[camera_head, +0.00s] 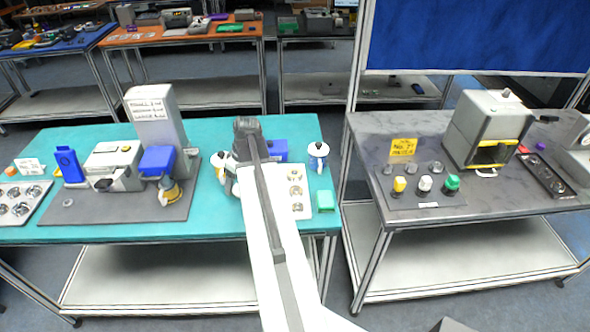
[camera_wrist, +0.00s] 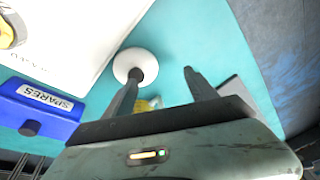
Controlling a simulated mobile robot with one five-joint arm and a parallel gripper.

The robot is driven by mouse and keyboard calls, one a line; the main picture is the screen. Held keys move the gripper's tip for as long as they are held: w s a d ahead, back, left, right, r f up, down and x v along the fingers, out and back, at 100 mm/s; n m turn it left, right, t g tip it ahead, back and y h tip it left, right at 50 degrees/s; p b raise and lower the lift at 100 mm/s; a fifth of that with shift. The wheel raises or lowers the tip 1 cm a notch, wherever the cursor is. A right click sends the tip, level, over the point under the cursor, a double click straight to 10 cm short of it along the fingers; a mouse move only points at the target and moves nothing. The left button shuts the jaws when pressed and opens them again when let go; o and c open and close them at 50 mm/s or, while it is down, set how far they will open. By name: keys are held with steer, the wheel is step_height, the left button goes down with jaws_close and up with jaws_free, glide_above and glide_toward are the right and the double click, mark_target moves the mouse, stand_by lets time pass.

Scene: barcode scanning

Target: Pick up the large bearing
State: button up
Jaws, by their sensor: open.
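I cannot single out the large bearing in either view. Several round metal parts sit in a white tray (camera_head: 302,207) right of my arm and in another pale tray (camera_head: 8,217) at the far left of the teal table; they are too small to tell apart. My gripper (camera_wrist: 164,74) is open over the teal surface. A white round object with a dark centre (camera_wrist: 127,61) shows at its left fingertip; I cannot tell if they touch. A yellow piece (camera_wrist: 146,104) shows partly between the fingers. In the head view my arm hides part of the table.
A blue SPARES bin (camera_wrist: 60,121) is at the left in the wrist view. A grey machine (camera_head: 160,125) stands on the teal table (camera_head: 95,233). The grey table (camera_head: 490,200) at right holds a boxy machine (camera_head: 490,128) and coloured knobs. A gap separates the tables.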

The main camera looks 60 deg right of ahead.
steer(key=t+h+p, duration=0.1)
steer(key=t, duration=0.1)
glide_toward(297, 171)
steer(key=a, duration=0.2)
steer(key=b+x, duration=0.2)
steer(key=x, duration=0.1)
steer(key=shift+s+d+f+b, duration=0.1)
steer(key=shift+d+f+b, duration=0.1)
steer(key=shift+f+b, duration=0.1)
steer(key=b+x, duration=0.4)
steer(key=x, duration=0.1)
steer(key=shift+d+f+b, duration=0.1)
steer(key=shift+b, duration=0.3)
steer(key=shift+r, duration=0.25)
steer(key=c, duration=1.4)
